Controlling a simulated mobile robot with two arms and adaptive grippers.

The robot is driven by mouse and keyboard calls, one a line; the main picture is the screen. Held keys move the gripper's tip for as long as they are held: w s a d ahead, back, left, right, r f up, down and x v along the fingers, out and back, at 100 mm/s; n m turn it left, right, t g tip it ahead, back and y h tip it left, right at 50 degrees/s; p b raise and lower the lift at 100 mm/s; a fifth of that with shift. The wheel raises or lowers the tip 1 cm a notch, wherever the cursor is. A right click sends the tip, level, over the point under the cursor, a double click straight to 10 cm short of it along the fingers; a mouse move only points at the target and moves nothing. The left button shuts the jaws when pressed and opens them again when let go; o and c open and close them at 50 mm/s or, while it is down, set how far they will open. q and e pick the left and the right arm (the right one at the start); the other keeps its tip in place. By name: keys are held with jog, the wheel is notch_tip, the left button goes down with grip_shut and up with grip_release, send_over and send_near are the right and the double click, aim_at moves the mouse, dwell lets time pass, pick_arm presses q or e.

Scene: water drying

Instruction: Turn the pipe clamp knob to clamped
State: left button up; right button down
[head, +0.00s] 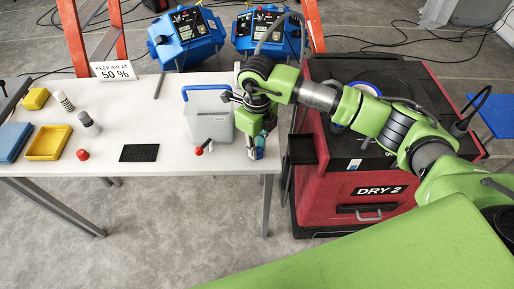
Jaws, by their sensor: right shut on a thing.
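My right gripper (257,153) points down at the right end of the white table, by its front edge. It is shut on a small teal-blue piece (260,143), mostly hidden between the fingers. I cannot tell whether this piece is the pipe clamp knob, or which way the knob is turned. A small red knob (199,151) with a pale stem sits just left of the gripper, apart from it, in front of the grey bin (208,118). My left gripper is not in view.
The white table (110,185) carries a yellow tray (49,143), a blue tray (13,141), bottles (88,123), a red cap (82,155) and a black mat (139,153). The red DRY 2 cabinet (345,195) stands close right of the gripper. Blue machines (187,40) stand behind.

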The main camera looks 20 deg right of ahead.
jog(key=shift+m, duration=0.6)
jog(key=c, duration=1.9)
grip_release()
jog(key=shift+o, duration=0.4)
notch_tip(320, 180, up, 12)
